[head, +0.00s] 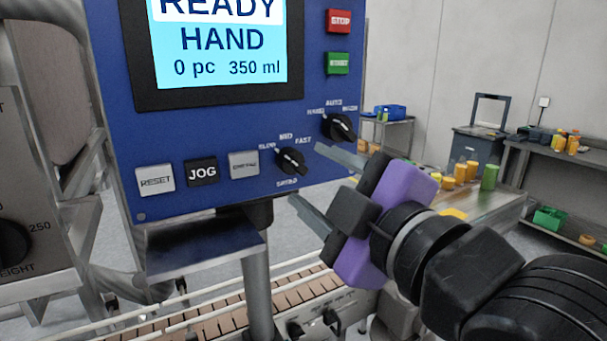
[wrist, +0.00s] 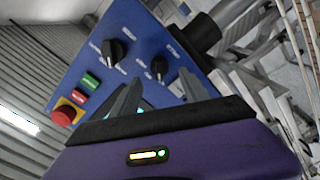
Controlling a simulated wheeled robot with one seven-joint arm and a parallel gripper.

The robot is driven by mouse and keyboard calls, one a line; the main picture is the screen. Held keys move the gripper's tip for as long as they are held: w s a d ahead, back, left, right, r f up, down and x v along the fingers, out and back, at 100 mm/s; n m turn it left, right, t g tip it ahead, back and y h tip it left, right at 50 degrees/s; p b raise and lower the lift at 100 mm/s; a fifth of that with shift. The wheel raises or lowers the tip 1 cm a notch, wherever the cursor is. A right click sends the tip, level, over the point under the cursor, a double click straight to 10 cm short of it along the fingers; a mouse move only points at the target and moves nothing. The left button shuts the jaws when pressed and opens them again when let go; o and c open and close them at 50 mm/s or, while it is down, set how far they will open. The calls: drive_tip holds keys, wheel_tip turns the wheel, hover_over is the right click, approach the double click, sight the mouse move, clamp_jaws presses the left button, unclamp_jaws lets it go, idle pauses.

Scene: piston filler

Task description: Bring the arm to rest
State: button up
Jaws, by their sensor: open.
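My gripper (head: 314,178) is open and empty in front of the lower right part of a blue control panel (head: 190,120). Its two thin grey fingers are spread, one near the mode knob (head: 340,127) and one lower, below the speed knob (head: 290,160). In the wrist view the open fingers of my gripper (wrist: 125,100) point at the panel, with both knobs beyond them. I cannot tell whether either finger touches the panel. The arm reaches in from the lower right. The screen (head: 220,45) reads READY, HAND, 0 pc, 350 ml.
Below the panel runs a conveyor (head: 200,315) with a metal post (head: 258,290) beside it. A red stop button (head: 339,20) and a green start button (head: 338,63) sit on the panel. A bench with yellow containers (head: 467,172) stands behind my arm. Floor shows at the right.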

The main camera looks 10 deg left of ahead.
drive_tip(key=shift+v, duration=1.2)
